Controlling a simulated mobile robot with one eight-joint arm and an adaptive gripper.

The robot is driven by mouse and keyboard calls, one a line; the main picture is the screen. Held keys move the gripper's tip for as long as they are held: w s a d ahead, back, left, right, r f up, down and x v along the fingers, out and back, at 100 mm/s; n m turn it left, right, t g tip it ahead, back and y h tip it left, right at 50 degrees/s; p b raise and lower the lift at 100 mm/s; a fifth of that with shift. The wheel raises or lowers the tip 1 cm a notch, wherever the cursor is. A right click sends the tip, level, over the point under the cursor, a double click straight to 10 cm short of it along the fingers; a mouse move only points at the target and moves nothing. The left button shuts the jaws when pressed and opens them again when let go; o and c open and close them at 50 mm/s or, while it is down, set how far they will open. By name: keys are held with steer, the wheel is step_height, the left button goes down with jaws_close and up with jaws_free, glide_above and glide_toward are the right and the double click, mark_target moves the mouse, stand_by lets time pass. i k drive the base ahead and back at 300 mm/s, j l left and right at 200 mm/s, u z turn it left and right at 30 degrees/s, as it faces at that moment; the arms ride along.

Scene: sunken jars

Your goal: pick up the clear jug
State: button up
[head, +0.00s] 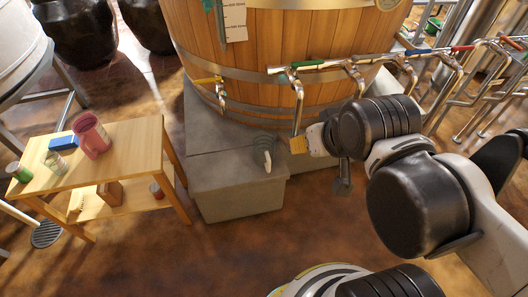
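A small clear vessel (55,162) stands on the wooden table at the left, beside a blue block. It looks like glass or clear plastic; a handle cannot be made out. A faint see-through or greyish shape with a pale piece (268,162) is on the grey stone step; I cannot tell what it is. My arm reaches in from the right. My gripper (342,182) seems to be the dark end hanging below the wrist, far right of the table and apart from the clear vessel. Its fingers are too small and dark to read.
The wooden table (128,135) also carries a pink jug (91,136), a blue block (63,143) and a green can (18,172). A wooden vat (270,40) with taps and pipes stands behind the stone step (235,195). The floor in front is clear.

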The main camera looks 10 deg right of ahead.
mark_target(263, 143)
steer(key=i+j+z, duration=0.45)
steer(key=j, duration=0.6)
steer(key=i+j+z, duration=0.15)
steer(key=j+z, duration=0.35)
steer(key=j, duration=0.65)
steer(key=j+z, duration=0.45)
steer(key=j, duration=0.7)
